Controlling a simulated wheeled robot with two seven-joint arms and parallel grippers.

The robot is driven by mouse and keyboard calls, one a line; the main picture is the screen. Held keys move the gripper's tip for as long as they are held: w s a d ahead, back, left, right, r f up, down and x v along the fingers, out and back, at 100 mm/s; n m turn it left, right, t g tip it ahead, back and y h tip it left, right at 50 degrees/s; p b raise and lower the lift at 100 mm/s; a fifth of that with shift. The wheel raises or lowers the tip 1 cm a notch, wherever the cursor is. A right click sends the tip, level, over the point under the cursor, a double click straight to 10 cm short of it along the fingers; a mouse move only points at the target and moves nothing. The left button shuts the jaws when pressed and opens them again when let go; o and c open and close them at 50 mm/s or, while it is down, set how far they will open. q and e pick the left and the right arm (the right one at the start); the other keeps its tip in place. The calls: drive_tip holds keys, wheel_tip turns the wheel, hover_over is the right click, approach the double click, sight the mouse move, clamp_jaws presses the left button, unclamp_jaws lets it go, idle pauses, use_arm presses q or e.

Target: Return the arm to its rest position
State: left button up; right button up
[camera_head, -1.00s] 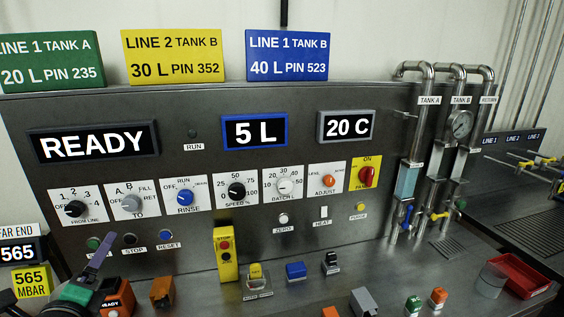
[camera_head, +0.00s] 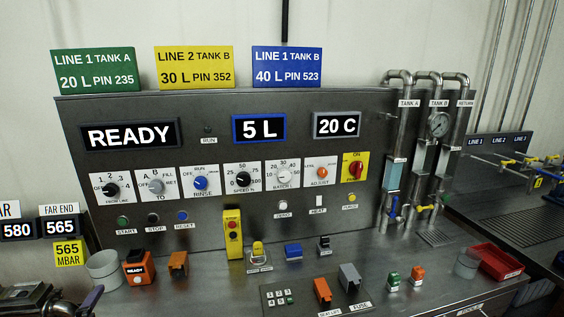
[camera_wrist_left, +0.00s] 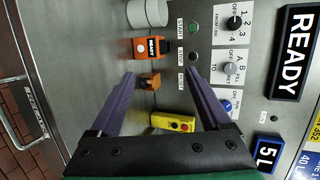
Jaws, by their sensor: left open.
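My left gripper (camera_wrist_left: 159,76) is open in the left wrist view, its two purple fingers wide apart with nothing between their tips in its grasp. An orange-brown block (camera_wrist_left: 149,81) shows beyond the gap, on the bench. In the head view only a purple finger (camera_head: 90,299) of this gripper shows at the lower left edge, in front of the bench and below the grey cup (camera_head: 103,268). Most of the left arm is out of frame. My right gripper is not in view.
The control panel (camera_head: 225,190) stands behind the bench. An orange READY device (camera_head: 137,270), a yellow stop box (camera_head: 233,234), a black button pad (camera_head: 288,298) and a red tray (camera_head: 497,262) are on the bench. Pipes (camera_head: 428,150) rise at the right.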

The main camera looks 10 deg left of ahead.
use_arm(q)
drive_tip(key=s+d+f+n+g+h, duration=0.4)
drive_tip(key=d+f+n, duration=0.1)
drive_tip(key=d+f, duration=0.35)
drive_tip(key=s+d+f+n+g+h, duration=0.45)
drive_tip(key=d+f, duration=0.35)
drive_tip(key=d, duration=0.2)
drive_tip(key=s+f, duration=0.2)
drive_tip(key=f, duration=1.1)
drive_tip(key=s+f, duration=0.2)
drive_tip(key=f, duration=1.1)
drive_tip(key=s+a+f+g+b, duration=0.1)
drive_tip(key=s+a+f+g, duration=0.1)
drive_tip(key=s+f, duration=1.1)
drive_tip(key=shift+s+a+y, duration=0.15)
drive_tip(key=shift+s+y, duration=0.2)
drive_tip(key=shift+s, duration=0.85)
